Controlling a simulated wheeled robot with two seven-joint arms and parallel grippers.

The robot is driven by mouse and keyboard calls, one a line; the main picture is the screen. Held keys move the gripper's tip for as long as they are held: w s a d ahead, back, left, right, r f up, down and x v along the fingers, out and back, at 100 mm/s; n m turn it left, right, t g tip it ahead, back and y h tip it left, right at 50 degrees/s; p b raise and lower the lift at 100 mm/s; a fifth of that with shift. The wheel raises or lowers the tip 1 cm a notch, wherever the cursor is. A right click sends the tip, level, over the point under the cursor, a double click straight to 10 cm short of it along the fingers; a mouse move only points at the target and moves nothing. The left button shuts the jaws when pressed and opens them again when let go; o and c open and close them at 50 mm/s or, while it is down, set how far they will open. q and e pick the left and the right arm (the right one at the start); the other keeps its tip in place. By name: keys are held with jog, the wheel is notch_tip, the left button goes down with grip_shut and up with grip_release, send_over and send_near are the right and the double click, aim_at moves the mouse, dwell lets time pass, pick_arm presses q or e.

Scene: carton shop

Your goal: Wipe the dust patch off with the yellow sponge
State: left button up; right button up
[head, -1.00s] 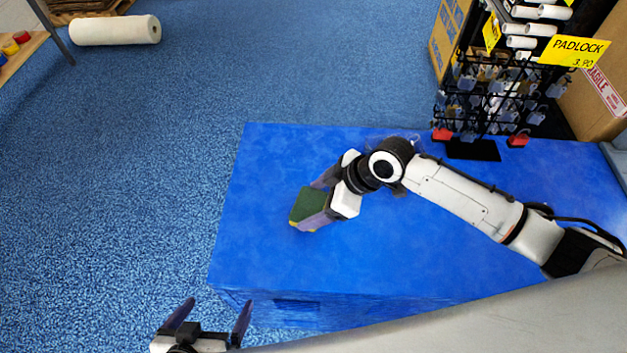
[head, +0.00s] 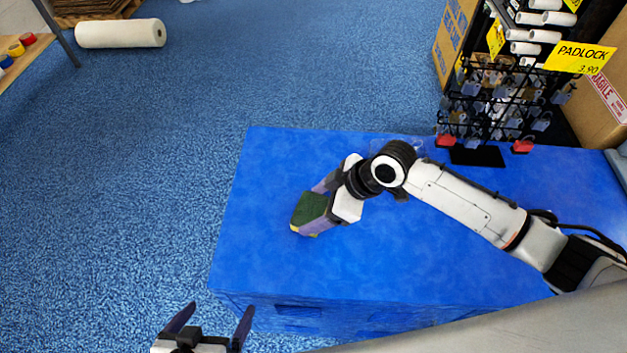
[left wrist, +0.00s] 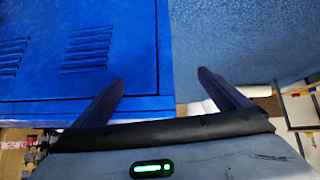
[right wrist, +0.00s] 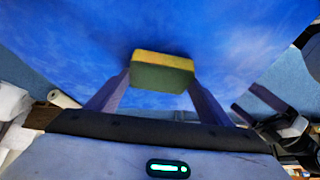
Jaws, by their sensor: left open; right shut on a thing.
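The sponge (head: 310,208), green on one side and yellow on the other, is between the fingers of my right gripper (head: 318,208) over the left part of the blue cabinet top (head: 262,255). In the right wrist view the sponge (right wrist: 161,76) sits between both fingertips, its yellow side towards the blue surface. I cannot tell if it touches the top. No distinct dust patch stands out; the top has only faint lighter mottling. My left gripper (head: 212,325) is open and empty in front of the cabinet's near edge; its fingers also show in the left wrist view (left wrist: 160,85).
A black padlock rack (head: 490,105) with a yellow price sign stands at the top's back right, beside cardboard boxes (head: 453,40). A white roll (head: 120,33) lies on the blue floor at the far left. The floor left of the cabinet is clear.

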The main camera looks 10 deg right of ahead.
jog(key=shift+d+r, duration=0.15)
jog(key=shift+r, duration=3.8)
